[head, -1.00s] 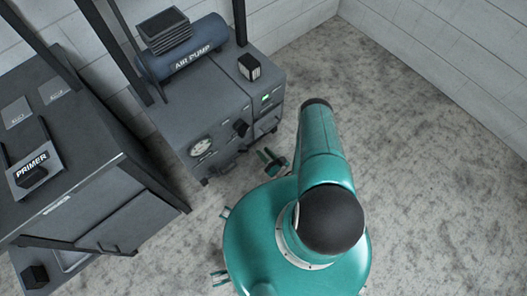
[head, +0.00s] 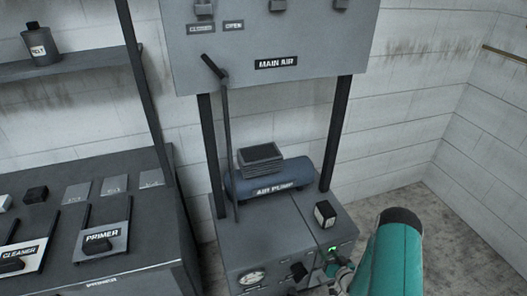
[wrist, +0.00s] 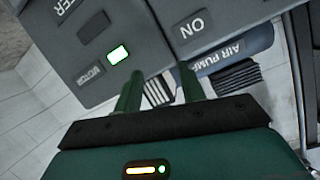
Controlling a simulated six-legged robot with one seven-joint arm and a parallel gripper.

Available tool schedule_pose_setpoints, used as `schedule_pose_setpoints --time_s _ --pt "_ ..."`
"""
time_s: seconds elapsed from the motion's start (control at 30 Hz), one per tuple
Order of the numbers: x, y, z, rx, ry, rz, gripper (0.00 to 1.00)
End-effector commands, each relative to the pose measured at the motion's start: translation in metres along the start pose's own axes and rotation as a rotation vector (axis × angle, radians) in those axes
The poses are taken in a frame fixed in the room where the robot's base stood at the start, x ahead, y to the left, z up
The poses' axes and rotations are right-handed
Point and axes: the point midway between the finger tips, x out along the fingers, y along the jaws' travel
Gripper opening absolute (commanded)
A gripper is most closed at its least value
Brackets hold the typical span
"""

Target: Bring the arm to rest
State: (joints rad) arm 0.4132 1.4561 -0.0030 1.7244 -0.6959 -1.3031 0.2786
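My gripper (wrist: 158,85) shows in the wrist view with its two green fingers apart and nothing seen held between them. It is close to the front of the grey air pump cabinet (wrist: 195,30), near a lit green-white indicator (wrist: 119,53). In the head view my teal arm (head: 390,258) reaches toward the lower right of that cabinet (head: 285,232); the gripper there is small and partly cut off by the bottom edge. The blue air pump tank (head: 275,184) sits on the cabinet, with a black and white block (head: 325,214) at its right.
A grey MAIN AIR panel (head: 275,40) with a lever (head: 212,66) stands above the pump on dark posts. At left is a dark bench (head: 120,180) with PRIMER (head: 100,240) and CLEANER (head: 20,250) plates. A shelf (head: 75,67) holds a bottle (head: 39,45). Bare floor (head: 440,225) shows at right.

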Motion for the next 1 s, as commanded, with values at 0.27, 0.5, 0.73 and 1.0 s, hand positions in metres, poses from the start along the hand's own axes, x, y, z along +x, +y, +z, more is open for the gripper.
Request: schedule_pose_setpoints --time_s 0.27,0.5,0.73,1.0 --pt "0.020 0.000 -0.111 -0.122 -0.100 0.103 0.40" --pt "0.012 -0.017 -0.205 -0.197 -0.188 0.205 0.40" --pt "-0.017 -0.047 -0.286 -0.236 -0.264 0.295 0.40" --pt "-0.074 -0.096 -0.359 -0.244 -0.351 0.381 0.40"
